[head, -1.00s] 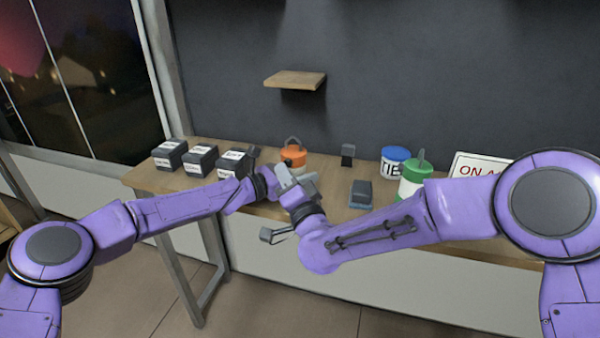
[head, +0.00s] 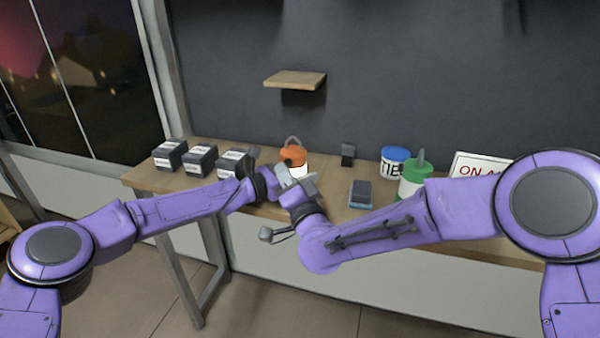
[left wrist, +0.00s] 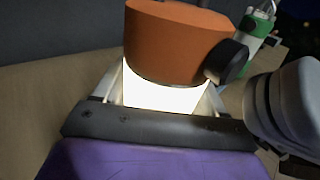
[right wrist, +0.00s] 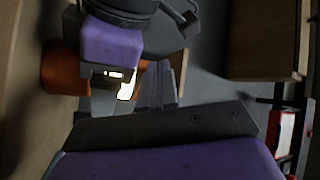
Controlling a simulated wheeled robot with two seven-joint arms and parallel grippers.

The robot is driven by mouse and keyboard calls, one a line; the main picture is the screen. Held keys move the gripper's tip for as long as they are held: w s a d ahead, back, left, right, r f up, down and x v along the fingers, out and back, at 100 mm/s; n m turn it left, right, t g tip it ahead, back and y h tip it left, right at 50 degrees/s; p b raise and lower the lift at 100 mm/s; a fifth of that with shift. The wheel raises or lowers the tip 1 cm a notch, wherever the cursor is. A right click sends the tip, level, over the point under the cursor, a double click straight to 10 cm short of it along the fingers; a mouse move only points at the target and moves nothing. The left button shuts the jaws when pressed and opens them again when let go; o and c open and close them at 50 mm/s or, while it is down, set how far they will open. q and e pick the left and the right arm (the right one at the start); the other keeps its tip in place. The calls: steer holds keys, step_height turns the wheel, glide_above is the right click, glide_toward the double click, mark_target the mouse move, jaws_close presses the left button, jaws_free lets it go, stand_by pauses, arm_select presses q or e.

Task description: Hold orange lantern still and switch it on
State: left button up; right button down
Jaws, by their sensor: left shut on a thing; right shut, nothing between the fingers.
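The orange lantern (head: 294,154) stands upright on the wooden table, with a loop handle on top. Its lower body glows bright white in the left wrist view (left wrist: 165,92), below the orange cap (left wrist: 180,38). A dark round knob (left wrist: 232,62) sticks out of the cap's side. My left gripper (head: 281,175) is shut on the lantern's body, one finger on each side. My right gripper (head: 298,178) is shut and empty close beside the lantern, near the knob side; whether it touches is unclear.
Several black labelled boxes (head: 200,160) stand to the left on the table (head: 140,180). To the right are a small black block (head: 348,152), a grey-blue device (head: 360,194), a blue-lidded jar (head: 396,162), a green-and-white bottle (head: 414,182) and a sign (head: 478,166). A shelf (head: 295,80) hangs above.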

steer(key=s+a, duration=0.2)
steer(key=s, duration=0.3)
steer(key=shift+s, duration=0.3)
steer(key=shift+a, duration=0.1)
arm_select(q)
steer(key=o, duration=1.3)
